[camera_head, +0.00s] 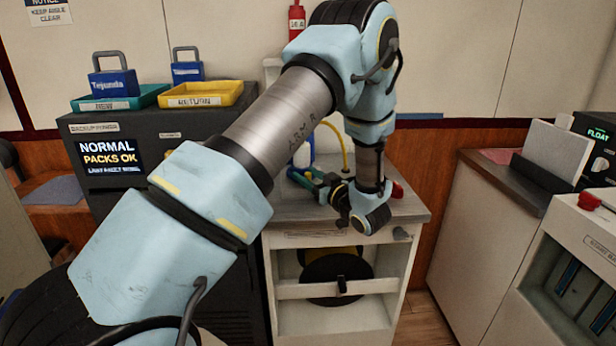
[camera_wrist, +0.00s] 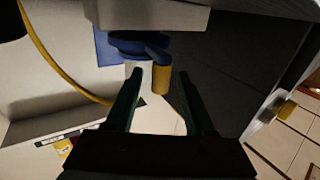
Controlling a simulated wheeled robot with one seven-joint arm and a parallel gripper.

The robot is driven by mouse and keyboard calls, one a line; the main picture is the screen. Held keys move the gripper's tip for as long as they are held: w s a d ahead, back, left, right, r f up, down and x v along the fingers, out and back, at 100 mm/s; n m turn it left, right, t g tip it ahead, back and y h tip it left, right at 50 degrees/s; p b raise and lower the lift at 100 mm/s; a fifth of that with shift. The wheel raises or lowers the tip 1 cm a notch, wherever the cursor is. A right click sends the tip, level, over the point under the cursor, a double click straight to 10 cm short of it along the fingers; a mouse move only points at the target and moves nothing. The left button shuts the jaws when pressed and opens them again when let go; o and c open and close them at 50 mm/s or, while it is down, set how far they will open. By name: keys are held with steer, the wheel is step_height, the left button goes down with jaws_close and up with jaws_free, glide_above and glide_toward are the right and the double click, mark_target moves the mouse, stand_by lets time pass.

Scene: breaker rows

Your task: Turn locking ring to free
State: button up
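In the wrist view a blue round collar (camera_wrist: 128,42), which looks like the locking ring, has a short arm with a yellow end (camera_wrist: 161,78) pointing toward my gripper. A white cylindrical part (camera_wrist: 143,70) shows below the collar. My gripper (camera_wrist: 158,76) is open, with two dark green fingers spread on either side of the yellow end. No contact with either finger is clear. In the head view my gripper (camera_head: 303,178) is low over the cabinet top, pointing left. My arm hides much of the collar there, and no ring marking is readable.
A yellow hose (camera_head: 342,142) curves up behind my gripper and shows at left in the wrist view (camera_wrist: 58,75). A white cabinet (camera_head: 400,212) stands below. A dark backup power unit (camera_head: 110,190) is close on the left. A red object (camera_head: 397,190) sits right of my wrist.

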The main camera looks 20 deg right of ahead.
steer(key=b+v, duration=0.3)
steer(key=v, duration=0.7)
steer(key=shift+s+d, duration=0.15)
steer(key=shift+s, duration=0.25)
